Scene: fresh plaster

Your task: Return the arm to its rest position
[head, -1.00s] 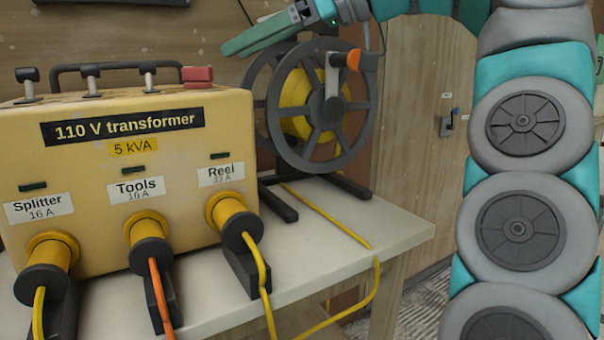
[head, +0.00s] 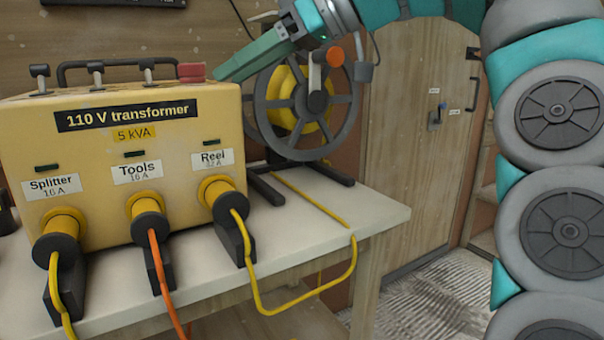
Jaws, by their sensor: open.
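My gripper (head: 232,72) shows at the top middle of the head view, above the bench and in front of the cable reel. Its green fingers point left and down, toward the red block on the transformer's right end, with nothing seen between them. The fingers overlap in this side view, so the gap between them is hard to see. My arm (head: 550,120) rises along the right edge and bends over at the top, reaching left to the gripper.
A yellow 110 V transformer (head: 100,105) stands on the pale bench (head: 310,235), with three plugs and cables in front. The cable reel (head: 305,110) with an orange knob stands to its right. A wooden door (head: 415,120) is behind, with ridged floor (head: 440,305) at lower right.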

